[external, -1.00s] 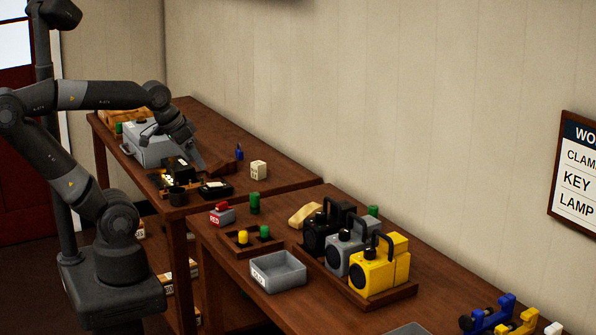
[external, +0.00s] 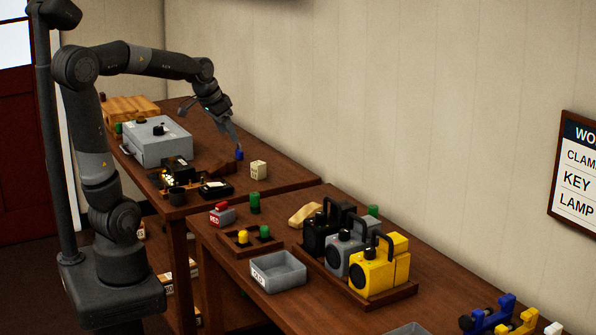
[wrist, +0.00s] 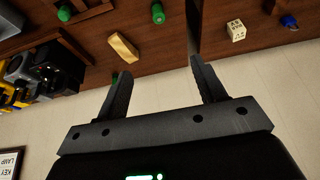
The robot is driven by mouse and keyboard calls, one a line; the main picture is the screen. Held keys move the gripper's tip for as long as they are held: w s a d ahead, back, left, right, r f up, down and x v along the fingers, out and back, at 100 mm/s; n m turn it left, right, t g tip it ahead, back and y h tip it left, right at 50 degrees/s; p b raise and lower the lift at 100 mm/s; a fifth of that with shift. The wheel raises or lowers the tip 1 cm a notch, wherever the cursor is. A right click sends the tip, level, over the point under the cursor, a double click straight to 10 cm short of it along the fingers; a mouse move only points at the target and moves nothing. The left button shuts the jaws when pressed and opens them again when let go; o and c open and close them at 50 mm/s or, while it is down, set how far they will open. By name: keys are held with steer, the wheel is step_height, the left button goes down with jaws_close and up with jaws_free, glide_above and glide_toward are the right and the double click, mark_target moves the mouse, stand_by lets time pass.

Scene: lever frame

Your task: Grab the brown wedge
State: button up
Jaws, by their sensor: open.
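My gripper (external: 228,137) is above the far table, near the blue piece and apart from both wedges. In the wrist view, my gripper (wrist: 161,88) has its two fingers spread with nothing between them.
A cream cube (external: 259,170) stands right of the blue piece. A grey box (external: 158,145) and small black items fill the far table's left part. Black, grey and yellow boxes (external: 378,270) stand in a tray on the near table. A grey bin (external: 278,272) sits in front.

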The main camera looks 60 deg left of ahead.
steer(key=w+a+f, duration=0.3)
steer(key=w+a, duration=0.3)
steer(key=a, duration=0.4)
steer(key=n, duration=0.1)
glide_toward(220, 164)
steer(key=x, duration=0.9)
steer(key=shift+d+f, duration=0.1)
steer(key=shift+f, duration=0.25)
steer(key=shift+c, duration=0.5)
steer(key=c, duration=1)
steer(key=shift+r, duration=0.15)
